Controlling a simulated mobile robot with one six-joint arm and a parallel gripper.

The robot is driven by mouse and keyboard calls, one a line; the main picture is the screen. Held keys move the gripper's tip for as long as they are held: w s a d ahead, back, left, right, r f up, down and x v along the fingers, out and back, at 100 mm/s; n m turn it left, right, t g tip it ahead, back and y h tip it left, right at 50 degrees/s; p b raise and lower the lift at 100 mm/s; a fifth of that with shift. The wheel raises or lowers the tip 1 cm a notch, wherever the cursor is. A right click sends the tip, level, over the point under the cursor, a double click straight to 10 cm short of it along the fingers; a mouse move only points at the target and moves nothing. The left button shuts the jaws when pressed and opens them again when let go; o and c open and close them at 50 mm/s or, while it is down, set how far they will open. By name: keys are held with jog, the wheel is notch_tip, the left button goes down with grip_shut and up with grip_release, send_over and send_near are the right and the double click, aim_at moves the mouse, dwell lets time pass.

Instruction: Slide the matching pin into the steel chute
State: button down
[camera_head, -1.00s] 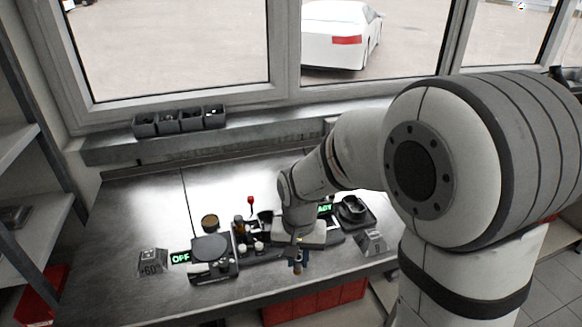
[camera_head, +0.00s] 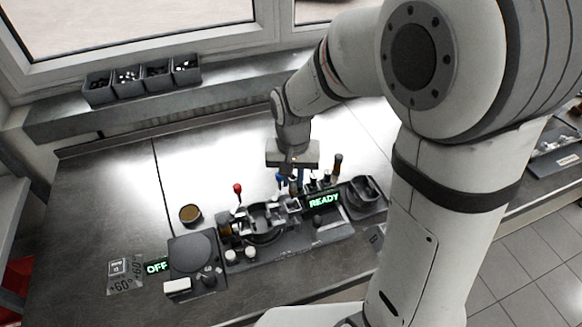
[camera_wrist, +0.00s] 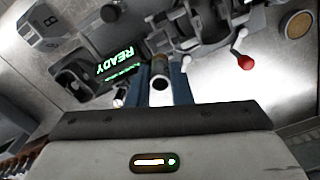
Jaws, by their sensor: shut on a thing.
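My gripper (camera_head: 292,183) has blue fingers and hangs over the bench at the back of the metal fixture. In the wrist view my gripper (camera_wrist: 162,88) is shut on a pin (camera_wrist: 160,82), seen end-on with a dark round end and a brownish part beyond it. The pin points away from the palm, towards the grey fixture (camera_wrist: 192,30). In the head view the fixture (camera_head: 262,220) stands left of the green READY display (camera_head: 323,201). I cannot tell which part is the steel chute, nor whether the pin touches it.
Several upright pins (camera_head: 337,165) stand right of my gripper. A red-knobbed lever (camera_head: 238,188) rises at the fixture's left. A round dark plate unit (camera_head: 192,252) and an OFF display (camera_head: 157,267) are further left. A brown-topped cup (camera_head: 190,214) stands behind. The back of the bench is clear.

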aim_at(292, 190)
jog(key=shift+f+b, duration=1.5)
jog(key=shift+f, duration=0.8)
jog(key=shift+s, duration=0.1)
jog(key=shift+f+b, duration=1.25)
jog(key=shift+f, duration=0.05)
dwell(0.7)
dwell(0.4)
jog(key=c, duration=0.8)
grip_release()
jog(key=shift+r, duration=0.15)
